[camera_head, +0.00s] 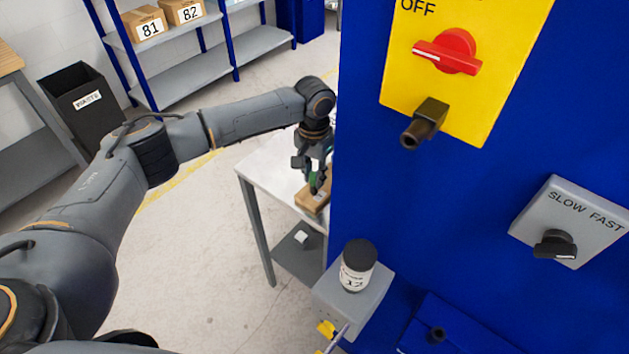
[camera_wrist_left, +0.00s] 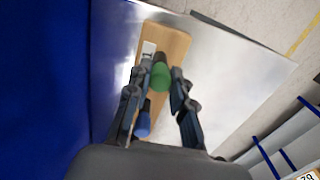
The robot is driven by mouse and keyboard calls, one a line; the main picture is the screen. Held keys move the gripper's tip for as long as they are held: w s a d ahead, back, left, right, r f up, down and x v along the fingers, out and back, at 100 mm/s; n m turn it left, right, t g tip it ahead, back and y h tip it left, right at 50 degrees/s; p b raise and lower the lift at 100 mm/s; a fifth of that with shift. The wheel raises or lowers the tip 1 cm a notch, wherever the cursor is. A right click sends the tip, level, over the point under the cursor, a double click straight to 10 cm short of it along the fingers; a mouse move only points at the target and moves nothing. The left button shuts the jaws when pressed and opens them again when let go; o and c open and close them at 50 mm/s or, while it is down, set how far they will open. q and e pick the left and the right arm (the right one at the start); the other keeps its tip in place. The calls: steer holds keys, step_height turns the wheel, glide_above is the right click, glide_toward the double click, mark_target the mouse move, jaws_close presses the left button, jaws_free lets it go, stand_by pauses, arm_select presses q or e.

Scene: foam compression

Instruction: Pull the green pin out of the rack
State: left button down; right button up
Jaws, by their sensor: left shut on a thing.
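The wooden rack (camera_head: 308,201) lies on a light metal table beside the blue machine. The left wrist view shows the rack (camera_wrist_left: 172,45) from above, with a small pale label on it. The green pin (camera_wrist_left: 160,77) is between the fingertips of my left gripper (camera_wrist_left: 161,72), which is shut on it. A blue pin (camera_wrist_left: 143,126) is at the rack's nearer end, partly hidden by a finger. In the head view my left gripper (camera_head: 315,178) is over the rack and hides much of the pin. Whether the pin's lower end is in the rack cannot be told. My right gripper is not in view.
The table (camera_head: 262,165) has bare room left of the rack. The blue machine (camera_head: 430,220) stands close on the right, with a yellow switch panel (camera_head: 400,85). A dark-lidded jar (camera_head: 357,268) stands on a grey ledge. Shelves (camera_head: 190,75) and a bin (camera_head: 85,110) are behind.

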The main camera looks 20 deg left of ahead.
mark_target(314, 174)
arm_select(q)
steer(key=shift+r+p, duration=1.75)
steer(key=shift+p, duration=0.7)
stand_by(0.6)
steer(key=shift+r+p, duration=2.55)
steer(key=shift+p, duration=0.35)
steer(key=shift+f, duration=0.1)
